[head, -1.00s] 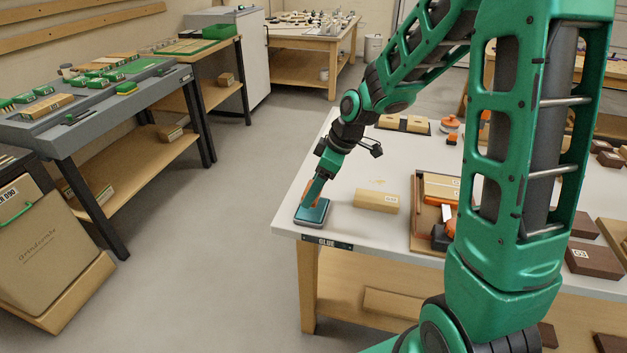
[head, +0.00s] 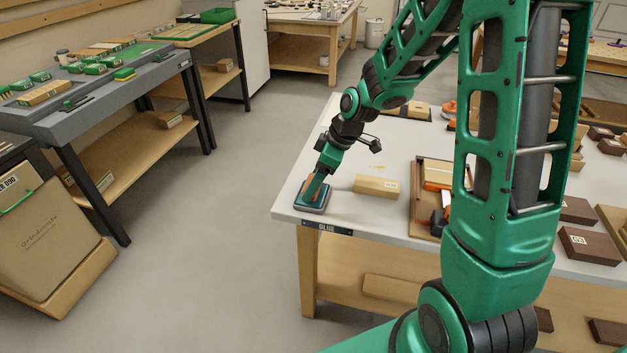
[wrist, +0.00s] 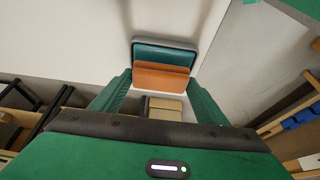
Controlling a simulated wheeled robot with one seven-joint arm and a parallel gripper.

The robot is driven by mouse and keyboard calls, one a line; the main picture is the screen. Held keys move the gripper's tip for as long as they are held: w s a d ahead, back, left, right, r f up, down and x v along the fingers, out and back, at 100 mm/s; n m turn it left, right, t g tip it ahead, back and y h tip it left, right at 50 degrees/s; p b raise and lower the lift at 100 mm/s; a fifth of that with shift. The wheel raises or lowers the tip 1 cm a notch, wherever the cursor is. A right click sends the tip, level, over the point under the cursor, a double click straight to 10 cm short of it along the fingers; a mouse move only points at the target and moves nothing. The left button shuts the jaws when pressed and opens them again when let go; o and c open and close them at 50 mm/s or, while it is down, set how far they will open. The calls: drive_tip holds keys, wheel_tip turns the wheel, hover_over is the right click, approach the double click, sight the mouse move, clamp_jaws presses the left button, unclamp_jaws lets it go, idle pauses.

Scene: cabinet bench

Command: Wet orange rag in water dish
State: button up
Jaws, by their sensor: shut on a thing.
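The water dish (head: 314,207) is a small teal-and-grey tray at the near left corner of the white table, by the GLUE label. It also shows in the wrist view (wrist: 165,52). My gripper (head: 313,190) is over the dish, pointing down. The orange rag (wrist: 160,77) is between my gripper's green fingers, which are shut on it. In the wrist view the rag overlaps the near part of the dish. I cannot tell how deep the rag's lower edge sits in it. The fingers hide part of the rag in the head view.
A wooden block (head: 376,186) lies on the white table (head: 340,229) just right of the dish. A wooden tray (head: 424,211) with orange and black things is further right. Brown blocks (head: 590,243) lie at the right. Floor left of the table is clear.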

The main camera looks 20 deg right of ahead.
drive_tip(key=shift+f, duration=0.55)
idle(1.6)
drive_tip(key=shift+r, duration=3.55)
